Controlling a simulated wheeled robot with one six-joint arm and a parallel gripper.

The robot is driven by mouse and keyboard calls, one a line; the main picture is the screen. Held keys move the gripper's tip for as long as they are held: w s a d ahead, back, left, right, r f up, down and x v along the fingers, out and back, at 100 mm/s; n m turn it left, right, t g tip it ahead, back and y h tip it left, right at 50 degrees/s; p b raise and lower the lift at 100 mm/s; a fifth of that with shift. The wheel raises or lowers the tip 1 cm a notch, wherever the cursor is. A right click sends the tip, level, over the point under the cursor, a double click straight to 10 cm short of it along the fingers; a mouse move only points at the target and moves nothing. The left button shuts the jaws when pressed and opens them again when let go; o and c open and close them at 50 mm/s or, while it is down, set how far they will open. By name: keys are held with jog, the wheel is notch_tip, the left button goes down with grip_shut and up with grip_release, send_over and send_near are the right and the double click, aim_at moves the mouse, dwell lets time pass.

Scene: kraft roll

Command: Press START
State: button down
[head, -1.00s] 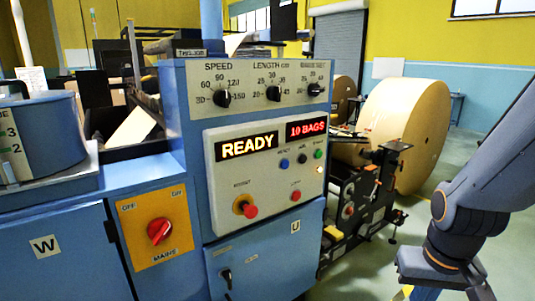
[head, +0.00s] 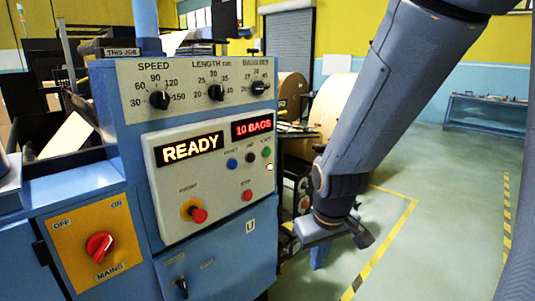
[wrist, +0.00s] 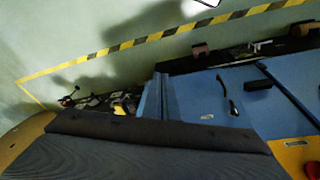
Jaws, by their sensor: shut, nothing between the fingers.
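The blue machine's pale control panel (head: 215,175) faces me in the head view. A green button (head: 266,152) sits at the right end of its upper button row, beside a black button (head: 250,157) and a blue button (head: 232,163); its small label is blurred. Amber READY (head: 190,149) and red 10 BAGS (head: 254,127) displays are lit. My gripper (head: 319,256) is low, to the right of the panel and apart from it. It is shut and empty. The wrist view looks at the floor and a blue cabinet (wrist: 205,105), with no green button visible.
A red stop button (head: 247,195) and a red knob on a yellow collar (head: 198,214) sit lower on the panel. Dials (head: 160,100) are above, a red mains switch (head: 100,246) at lower left. Paper rolls (head: 333,100) stand behind my arm. Open floor lies right.

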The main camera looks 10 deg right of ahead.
aim_at(267, 152)
jog(key=w+r+n+t, duration=0.3)
jog(key=w+n, duration=0.3)
jog(key=w, duration=0.2)
jog(key=w+d+r+n+t, duration=0.1)
jog(key=w+r+n+t, duration=0.2)
jog(key=w, duration=0.6)
jog(key=w+d+r+n+t, duration=0.1)
jog(key=w+r+n+t, duration=0.2)
jog(key=w+r+n, duration=0.4)
jog(key=shift+w+n+y, duration=0.3)
jog(key=shift+w+n, duration=0.5)
jog(key=shift+w, duration=0.3)
jog(key=shift+w+r+b, duration=0.1)
jog(key=shift+b, duration=0.25)
jog(key=w+a+b, duration=0.5)
jog(key=w+b, duration=0.1)
jog(key=w, duration=0.1)
